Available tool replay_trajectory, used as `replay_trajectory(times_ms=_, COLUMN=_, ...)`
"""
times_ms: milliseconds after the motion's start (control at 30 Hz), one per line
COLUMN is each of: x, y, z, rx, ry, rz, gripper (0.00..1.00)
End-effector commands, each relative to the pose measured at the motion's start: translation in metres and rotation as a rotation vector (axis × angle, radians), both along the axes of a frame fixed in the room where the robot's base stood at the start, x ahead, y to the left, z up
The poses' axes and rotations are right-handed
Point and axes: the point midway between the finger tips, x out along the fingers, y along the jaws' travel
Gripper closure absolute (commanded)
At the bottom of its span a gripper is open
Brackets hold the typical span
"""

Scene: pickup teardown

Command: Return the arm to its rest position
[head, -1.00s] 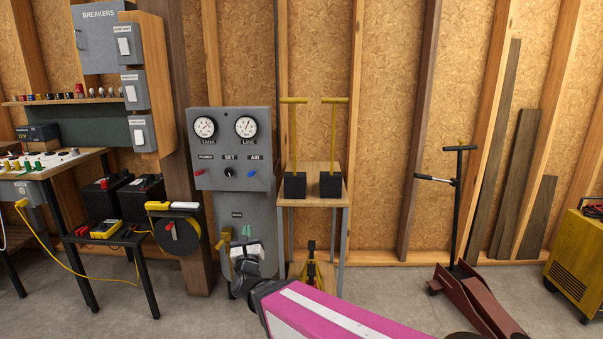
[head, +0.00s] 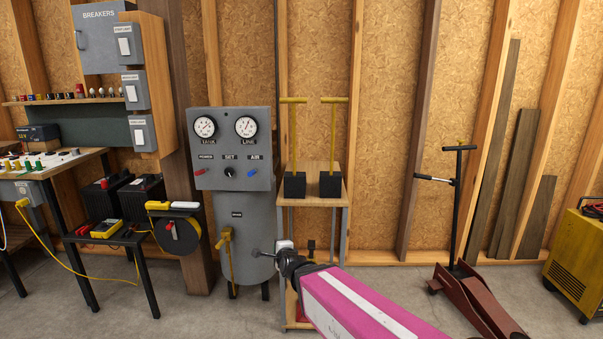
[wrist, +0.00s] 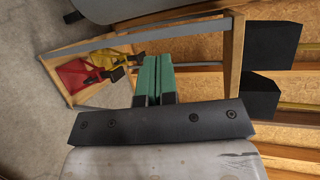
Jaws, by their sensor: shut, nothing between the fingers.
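My gripper (wrist: 155,58) shows in the wrist view with its two green fingers pressed together and nothing between them. In the head view my pink arm (head: 355,305) reaches in from the lower right. Its dark wrist (head: 292,264) is in front of the small wooden stand, just right of the grey tank. The fingers cannot be made out in the head view.
The grey tank (head: 247,218) with its gauge panel (head: 230,150) is close on the left. The stand (head: 313,200) bears two black boxes with yellow T-handles. Red (wrist: 78,78) and yellow (wrist: 107,60) items sit low in it. A floor jack (head: 475,295) stands right.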

Motion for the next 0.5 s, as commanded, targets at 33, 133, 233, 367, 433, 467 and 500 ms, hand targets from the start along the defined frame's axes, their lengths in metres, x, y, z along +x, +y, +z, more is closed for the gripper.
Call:
replay_trajectory(times_ms=33, x=0.002, y=-0.019, z=-0.012, rx=-0.122, ry=0.04, rz=0.032, gripper=1.0)
replay_trajectory(times_ms=133, x=-0.001, y=-0.052, z=-0.038, rx=-0.37, ry=0.126, rz=0.129, gripper=1.0)
replay_trajectory(times_ms=233, x=-0.009, y=-0.09, z=-0.061, rx=-0.597, ry=0.22, rz=0.25, gripper=1.0)
replay_trajectory(times_ms=367, x=-0.029, y=-0.141, z=-0.086, rx=-0.853, ry=0.352, rz=0.444, gripper=1.0)
replay_trajectory(times_ms=433, x=-0.043, y=-0.171, z=-0.097, rx=-0.966, ry=0.425, rz=0.565, gripper=1.0)
replay_trajectory(times_ms=467, x=-0.05, y=-0.183, z=-0.1, rx=-1.009, ry=0.455, rz=0.618, gripper=1.0)
replay_trajectory(times_ms=500, x=-0.059, y=-0.198, z=-0.105, rx=-1.058, ry=0.496, rz=0.691, gripper=1.0)
